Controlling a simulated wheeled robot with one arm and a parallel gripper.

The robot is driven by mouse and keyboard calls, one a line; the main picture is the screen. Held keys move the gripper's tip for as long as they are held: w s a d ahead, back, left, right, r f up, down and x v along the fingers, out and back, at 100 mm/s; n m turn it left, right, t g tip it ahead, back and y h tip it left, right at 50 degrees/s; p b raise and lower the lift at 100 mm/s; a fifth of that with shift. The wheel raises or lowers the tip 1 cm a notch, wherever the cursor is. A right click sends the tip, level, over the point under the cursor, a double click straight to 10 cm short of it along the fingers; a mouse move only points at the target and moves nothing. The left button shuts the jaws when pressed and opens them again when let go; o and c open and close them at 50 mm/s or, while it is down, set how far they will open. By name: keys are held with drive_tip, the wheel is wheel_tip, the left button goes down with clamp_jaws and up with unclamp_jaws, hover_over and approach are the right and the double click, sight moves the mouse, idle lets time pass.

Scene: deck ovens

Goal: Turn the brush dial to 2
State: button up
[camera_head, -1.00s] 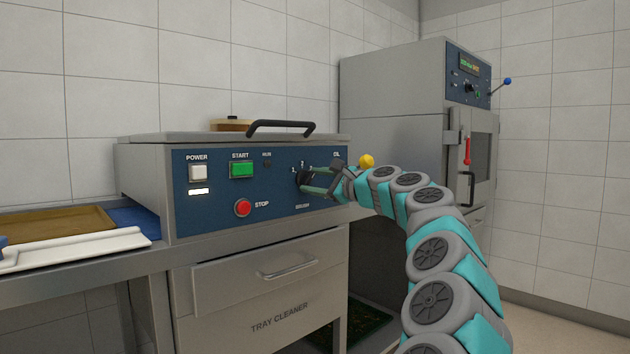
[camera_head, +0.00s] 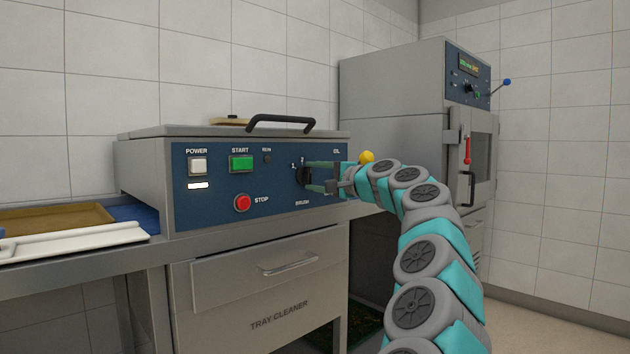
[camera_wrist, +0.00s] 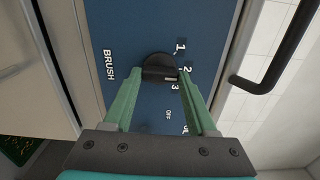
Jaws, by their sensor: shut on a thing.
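The brush dial (camera_head: 302,175) is a black knob on the blue panel of the tray cleaner. It also shows in the wrist view (camera_wrist: 158,66), with the marks 1, 2, 3 and OFF along one side. The pale line on its grip bar faces the side with 2 and 3; the exact mark is hard to tell. My gripper (camera_head: 309,176) has its two green fingers shut on the dial. In the wrist view my gripper (camera_wrist: 158,76) has one finger on each side of the knob. The fingers partly hide the dial in the head view.
The POWER switch (camera_head: 197,166), green START button (camera_head: 241,164) and red STOP button (camera_head: 242,203) are left of the dial. A black lid handle (camera_head: 282,119) arches above the panel. A yellow knob (camera_head: 366,157) is close to my wrist. A grey oven (camera_head: 395,130) stands at right.

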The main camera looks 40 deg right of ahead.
drive_tip(key=shift+n, duration=0.3)
drive_tip(key=o, duration=1.4)
drive_tip(key=shift+c, duration=0.2)
drive_tip(key=s, duration=0.7)
drive_tip(key=shift+s+d, duration=0.25)
drive_tip(key=shift+s, duration=0.1)
drive_tip(key=shift+a, duration=0.1)
